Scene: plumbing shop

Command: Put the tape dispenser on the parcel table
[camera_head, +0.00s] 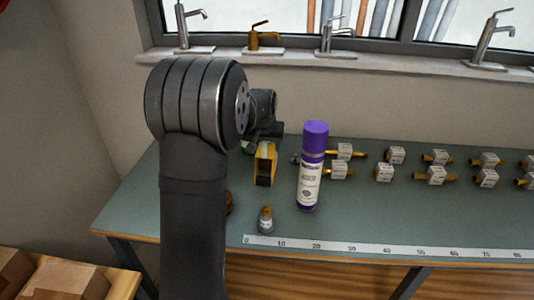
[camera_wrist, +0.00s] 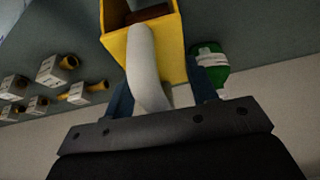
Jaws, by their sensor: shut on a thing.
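The yellow tape dispenser (camera_head: 265,165) is at the back left part of the green workbench in the head view. It fills the upper middle of the wrist view (camera_wrist: 180,48), with a pale curved part. My gripper (camera_wrist: 163,90) is shut on it; in the head view my arm hides most of the gripper. I cannot tell whether the dispenser touches the bench. The parcel table (camera_head: 113,285), a wooden top at the lower left, carries brown cardboard boxes (camera_head: 58,280).
A purple-capped spray can (camera_head: 311,170) stands just right of the dispenser. A small bottle (camera_head: 265,220) stands in front. A green bottle (camera_wrist: 212,66) is close beside my gripper. Several brass fittings with white tags (camera_head: 384,172) lie to the right. A measuring strip (camera_head: 350,247) runs along the front.

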